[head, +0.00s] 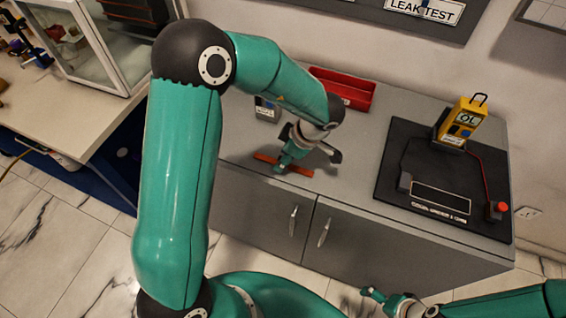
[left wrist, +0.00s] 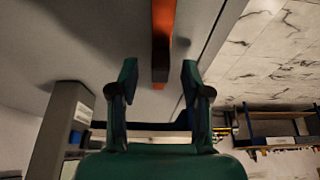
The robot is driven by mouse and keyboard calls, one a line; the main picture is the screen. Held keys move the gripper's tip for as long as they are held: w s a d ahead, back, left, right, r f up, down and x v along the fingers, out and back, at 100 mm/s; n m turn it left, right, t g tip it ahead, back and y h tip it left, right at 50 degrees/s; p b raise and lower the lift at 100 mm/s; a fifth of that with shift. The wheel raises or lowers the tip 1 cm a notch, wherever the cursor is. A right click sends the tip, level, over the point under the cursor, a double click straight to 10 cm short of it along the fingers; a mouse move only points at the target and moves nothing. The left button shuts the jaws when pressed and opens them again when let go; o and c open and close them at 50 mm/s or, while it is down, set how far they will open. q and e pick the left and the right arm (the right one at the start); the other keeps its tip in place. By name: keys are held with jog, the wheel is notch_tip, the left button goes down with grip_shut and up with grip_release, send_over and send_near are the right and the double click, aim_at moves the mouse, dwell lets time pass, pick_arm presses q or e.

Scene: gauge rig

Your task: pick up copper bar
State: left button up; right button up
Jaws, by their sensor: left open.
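The copper bar (head: 302,171) is a thin orange-red bar lying on the grey cabinet top near its front edge.
A red tray (head: 345,88) stands behind my left gripper. A small grey box (head: 267,110) is near it. A black board (head: 400,150) with a yellow meter (head: 462,118) and a red knob covers the cabinet's right. The cabinet's front edge is close to the bar.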

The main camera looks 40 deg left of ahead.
pick_arm(q)
jog(key=shift+a+f, duration=0.25)
jog(key=shift+f, duration=0.3)
grip_shut()
jog(key=shift+r, duration=0.2)
notch_tip(320, 180, up, 20)
jog(key=p, duration=0.2)
jog(key=shift+p, duration=0.3)
